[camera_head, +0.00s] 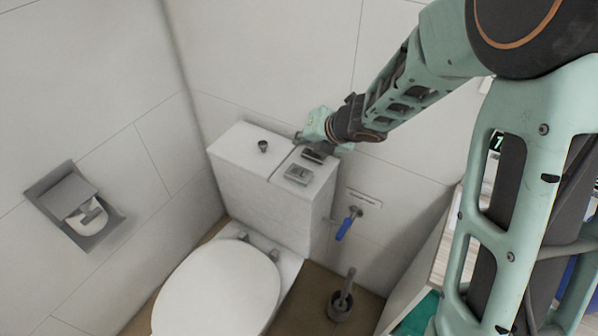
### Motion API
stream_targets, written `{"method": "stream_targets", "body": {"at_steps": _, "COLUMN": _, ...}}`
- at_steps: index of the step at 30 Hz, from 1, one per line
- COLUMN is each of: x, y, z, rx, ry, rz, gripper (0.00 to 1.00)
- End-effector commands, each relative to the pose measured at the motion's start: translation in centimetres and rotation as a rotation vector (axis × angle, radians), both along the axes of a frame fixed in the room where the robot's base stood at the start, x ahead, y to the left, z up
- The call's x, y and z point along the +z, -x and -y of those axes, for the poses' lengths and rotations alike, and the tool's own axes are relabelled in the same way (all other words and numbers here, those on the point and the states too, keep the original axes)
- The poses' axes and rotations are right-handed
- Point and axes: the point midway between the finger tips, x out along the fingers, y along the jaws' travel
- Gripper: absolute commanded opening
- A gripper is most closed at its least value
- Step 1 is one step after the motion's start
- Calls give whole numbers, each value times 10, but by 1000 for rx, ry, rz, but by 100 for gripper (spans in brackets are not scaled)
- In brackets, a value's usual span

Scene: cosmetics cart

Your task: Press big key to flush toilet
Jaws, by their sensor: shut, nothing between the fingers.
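The white toilet cistern (255,200) stands against the wall at the middle of the picture. A silver flush plate (298,174) lies on the right part of its top. The plate is small in the view and I cannot clearly tell its big key from its small one. My gripper (313,156) is shut and empty, pointing down over the cistern top just behind the plate. I cannot tell whether its fingertips touch the cistern or the plate. The gripper's body hides part of the cistern's back right corner.
A small dark knob (263,146) stands on the left of the cistern top. The toilet lid (220,290) is down in front. A valve with a blue handle (347,224) and a toilet brush (342,300) are to the right. A paper holder (75,205) hangs on the left wall.

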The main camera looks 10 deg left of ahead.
Motion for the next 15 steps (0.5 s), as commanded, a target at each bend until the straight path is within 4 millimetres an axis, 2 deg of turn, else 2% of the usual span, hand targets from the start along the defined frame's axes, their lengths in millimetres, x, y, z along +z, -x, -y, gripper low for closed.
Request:
{"method": "stream_targets", "body": {"at_steps": 8, "x": -21, "y": 0, "z": 0, "rx": -1, "ry": 1, "rz": 0, "gripper": 0}}
{"method": "stream_targets", "body": {"at_steps": 15, "x": -52, "y": 0, "z": 0, "rx": -1, "ry": 0, "rz": -1, "gripper": 0}}
